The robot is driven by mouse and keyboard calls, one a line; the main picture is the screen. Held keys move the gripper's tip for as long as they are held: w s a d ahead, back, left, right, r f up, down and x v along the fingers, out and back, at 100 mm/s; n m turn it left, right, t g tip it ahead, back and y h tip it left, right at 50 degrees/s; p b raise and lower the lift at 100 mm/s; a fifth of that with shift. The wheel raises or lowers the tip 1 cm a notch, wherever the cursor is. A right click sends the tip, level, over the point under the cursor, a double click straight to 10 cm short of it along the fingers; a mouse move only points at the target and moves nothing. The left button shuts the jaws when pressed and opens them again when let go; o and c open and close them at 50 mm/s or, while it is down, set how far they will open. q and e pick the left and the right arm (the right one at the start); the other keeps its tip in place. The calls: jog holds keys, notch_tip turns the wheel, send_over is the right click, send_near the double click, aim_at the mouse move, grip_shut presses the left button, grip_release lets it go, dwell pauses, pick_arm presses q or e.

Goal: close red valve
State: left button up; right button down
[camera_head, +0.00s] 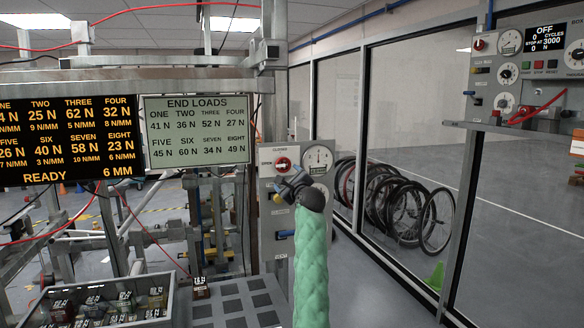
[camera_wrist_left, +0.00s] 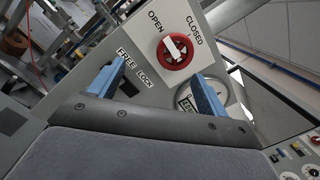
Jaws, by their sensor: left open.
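The red valve (camera_head: 282,164) is a round red knob with a white bar handle, on a grey panel, with CLOSED marked above it and OPEN at its left. It also shows in the left wrist view (camera_wrist_left: 176,51), where one end of the white bar points toward the OPEN side. My left gripper (camera_head: 287,185) is just below the valve in the head view, at the end of a green-sleeved arm. In the left wrist view its blue fingers (camera_wrist_left: 155,86) are apart and empty, with the valve beyond their tips, not touched. My right gripper is out of view.
A dial gauge (camera_head: 318,158) sits right of the valve. FREE and LOCK labels are near the fingers in the wrist view. An END LOADS board (camera_head: 195,130) hangs left. A control box (camera_head: 530,70) is at upper right. A bin of labelled weights (camera_head: 62,312) stands at lower left.

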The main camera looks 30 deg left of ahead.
aim_at(283, 166)
pick_arm(q)
jog(key=w+a+r+p, duration=0.1)
jog(key=w+a+r+n+p, duration=0.1)
jog(key=w+a, duration=0.1)
jog(key=w+a+r+n+h+p, duration=0.1)
jog(key=w, duration=0.1)
jog(key=shift+a+r, duration=0.2)
jog(key=shift+a, duration=0.2)
jog(key=shift+w+a+f, duration=0.2)
jog(key=shift+w+a, duration=0.25)
jog(key=shift+a, duration=0.1)
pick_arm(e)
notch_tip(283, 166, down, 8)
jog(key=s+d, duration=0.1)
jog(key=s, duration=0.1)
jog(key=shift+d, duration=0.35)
pick_arm(q)
jog(key=c, duration=1)
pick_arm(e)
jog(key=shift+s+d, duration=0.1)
